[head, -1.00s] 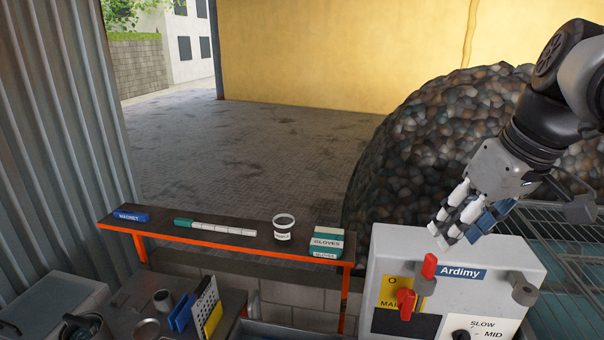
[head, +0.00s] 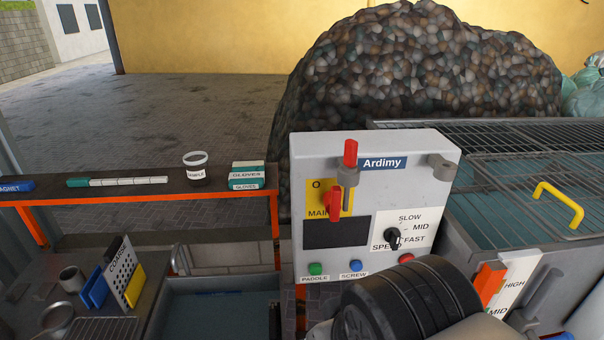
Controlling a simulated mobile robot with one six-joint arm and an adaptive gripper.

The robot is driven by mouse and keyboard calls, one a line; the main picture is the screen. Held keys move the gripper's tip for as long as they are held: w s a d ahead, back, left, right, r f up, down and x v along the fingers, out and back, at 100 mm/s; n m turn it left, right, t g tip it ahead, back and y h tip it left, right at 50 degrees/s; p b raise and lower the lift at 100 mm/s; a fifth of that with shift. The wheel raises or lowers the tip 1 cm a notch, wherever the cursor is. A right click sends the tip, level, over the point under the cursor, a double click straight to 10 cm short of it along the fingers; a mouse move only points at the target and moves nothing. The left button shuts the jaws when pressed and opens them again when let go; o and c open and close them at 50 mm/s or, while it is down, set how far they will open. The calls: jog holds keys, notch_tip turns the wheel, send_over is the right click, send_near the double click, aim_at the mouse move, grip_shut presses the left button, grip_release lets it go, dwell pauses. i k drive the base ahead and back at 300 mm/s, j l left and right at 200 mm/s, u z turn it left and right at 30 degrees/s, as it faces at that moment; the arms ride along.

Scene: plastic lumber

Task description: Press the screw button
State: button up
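The white control box (head: 375,155) labelled Ardimy stands right of the middle in the head view. The blue screw button (head: 356,267) sits low on its front face, above a SCREW label. A green button (head: 315,269) labelled PADDLE is to its left. A red button (head: 406,259) is to its right, its label hidden behind my arm. My dark arm joint fills the bottom of the view, just below the box. My gripper is not in view, so its distance from the screw button cannot be seen.
The box also bears a red main switch (head: 334,205) and a black speed knob (head: 393,238). A shelf (head: 105,188) with gloves box and cup is at left. A water tank with a mesh cover (head: 480,170) is at right. A pile of pellets (head: 420,70) rises behind.

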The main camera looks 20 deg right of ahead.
aim_at(356, 266)
jog(key=z, duration=0.75)
